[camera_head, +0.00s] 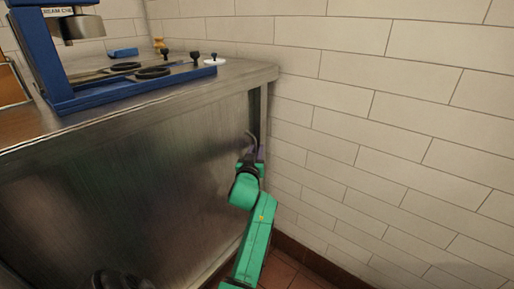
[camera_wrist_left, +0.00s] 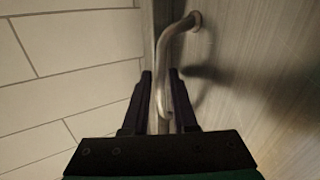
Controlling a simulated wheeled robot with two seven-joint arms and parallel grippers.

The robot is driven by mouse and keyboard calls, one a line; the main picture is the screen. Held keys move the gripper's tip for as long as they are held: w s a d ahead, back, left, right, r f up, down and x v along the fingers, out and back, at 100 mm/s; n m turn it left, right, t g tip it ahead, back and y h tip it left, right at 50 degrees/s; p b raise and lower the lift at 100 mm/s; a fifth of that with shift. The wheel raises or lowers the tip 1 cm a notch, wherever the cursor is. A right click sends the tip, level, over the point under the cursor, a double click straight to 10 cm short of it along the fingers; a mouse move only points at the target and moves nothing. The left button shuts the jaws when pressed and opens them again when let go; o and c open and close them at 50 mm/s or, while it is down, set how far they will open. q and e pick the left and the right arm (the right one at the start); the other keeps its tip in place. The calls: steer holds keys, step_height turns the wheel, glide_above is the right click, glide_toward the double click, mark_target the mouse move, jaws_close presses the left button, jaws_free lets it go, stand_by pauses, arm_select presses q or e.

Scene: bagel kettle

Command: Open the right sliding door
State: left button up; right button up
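The right sliding door (camera_head: 160,165) is a brushed-steel panel on the front of the steel counter. It appears closed against the frame post at the counter's right end. Its curved metal bar handle (camera_head: 250,137) stands near that right edge. My left gripper (camera_head: 253,153) is at the handle. In the left wrist view, the handle (camera_wrist_left: 180,50) runs down between the two dark fingers of my left gripper (camera_wrist_left: 160,78). My right gripper is not in view.
A white tiled wall (camera_head: 390,120) stands close on the right of the counter (camera_head: 200,87), leaving little room there. A blue press stand (camera_head: 45,60) and several small items with black knobs (camera_head: 195,56) rest on top. Brown floor tiles (camera_head: 285,272) show below.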

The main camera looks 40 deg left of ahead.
arm_select(q)
steer(key=shift+s+r, duration=0.1)
steer(key=shift+c, duration=0.3)
jaws_close()
stand_by(1.0)
